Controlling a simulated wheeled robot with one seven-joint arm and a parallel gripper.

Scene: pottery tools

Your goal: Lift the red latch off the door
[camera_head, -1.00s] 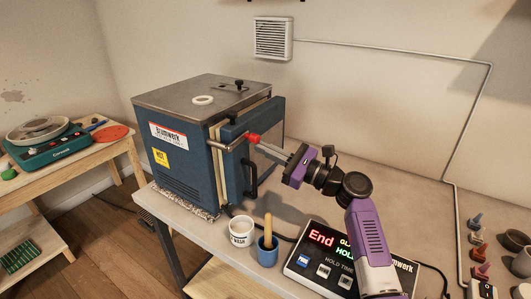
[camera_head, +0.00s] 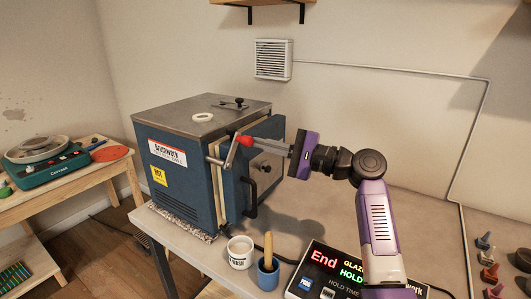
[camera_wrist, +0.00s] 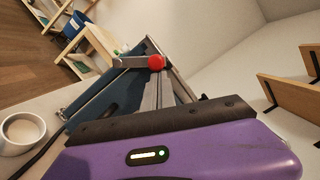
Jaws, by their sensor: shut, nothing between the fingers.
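The latch is a grey steel bar (camera_head: 231,155) at the front edge of the blue kiln, with a red knob (camera_head: 245,141) on its end. The bar slopes up from its lower end to the knob. It lies in front of the upper part of the blue door (camera_head: 262,180). My gripper (camera_head: 256,144) is shut and empty, its fingertips at the right side of the knob. The red knob also shows in the wrist view (camera_wrist: 156,62), just beyond my fingertips (camera_wrist: 154,78). I cannot tell whether they touch it.
The kiln (camera_head: 175,150) stands on a grey table, with a black door handle (camera_head: 251,198) below my gripper.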

